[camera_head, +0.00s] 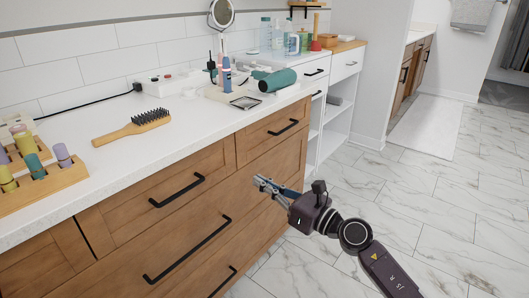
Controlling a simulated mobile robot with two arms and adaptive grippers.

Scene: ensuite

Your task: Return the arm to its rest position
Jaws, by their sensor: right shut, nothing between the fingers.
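My right gripper (262,183) is in the head view, with its arm coming in from the lower right. Its fingers are together and empty. It points left toward the wooden drawer fronts, in front of the vanity and below the level of the counter top. I cannot tell whether the fingertips touch the drawer front. My left gripper is not in the picture.
A wooden vanity with black handles (188,249) and a white counter (190,135) fills the left.

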